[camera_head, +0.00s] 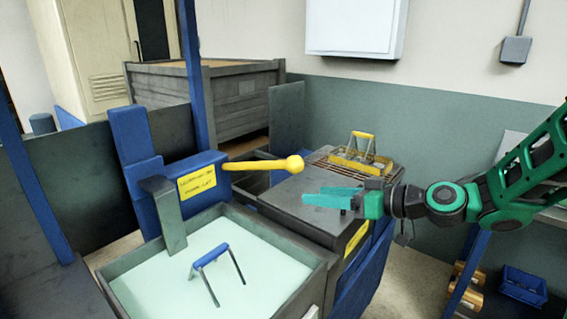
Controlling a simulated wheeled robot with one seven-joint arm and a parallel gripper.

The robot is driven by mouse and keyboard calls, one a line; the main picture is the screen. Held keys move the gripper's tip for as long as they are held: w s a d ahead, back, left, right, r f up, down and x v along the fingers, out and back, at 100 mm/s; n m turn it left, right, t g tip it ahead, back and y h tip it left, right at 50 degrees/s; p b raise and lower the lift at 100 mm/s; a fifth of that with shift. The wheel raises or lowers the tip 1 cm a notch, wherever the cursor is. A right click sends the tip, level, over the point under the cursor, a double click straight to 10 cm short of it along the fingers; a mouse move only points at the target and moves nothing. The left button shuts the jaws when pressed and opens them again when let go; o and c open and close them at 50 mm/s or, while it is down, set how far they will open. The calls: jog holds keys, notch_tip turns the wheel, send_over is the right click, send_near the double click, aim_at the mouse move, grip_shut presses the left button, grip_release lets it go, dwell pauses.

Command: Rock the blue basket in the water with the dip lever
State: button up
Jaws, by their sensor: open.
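The blue basket shows as a blue handle (210,255) on dark legs standing out of pale water (150,290); the rest of it is hidden under the surface. The water fills a grey tank (292,277) at the front. The dip lever is a yellow bar with a ball end (262,164), sticking out to the right from a blue post behind the tank. My gripper (310,197) is open, with teal fingers pointing left. It shows to the right of and lower than the lever's ball, apart from it and with nothing seen between the fingers.
A dark grey unit (306,212) stands right of the tank. A yellow-handled basket (360,157) sits on a rack at its back. A wooden crate (225,105) stands behind the blue post. A blue bin (523,285) is low at the right.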

jog(key=t+y, duration=0.2)
send_near(282, 161)
jog(key=shift+d, duration=0.15)
jog(key=x, duration=1)
jog(key=shift+w+a, duration=0.15)
jog(key=shift+a, duration=0.05)
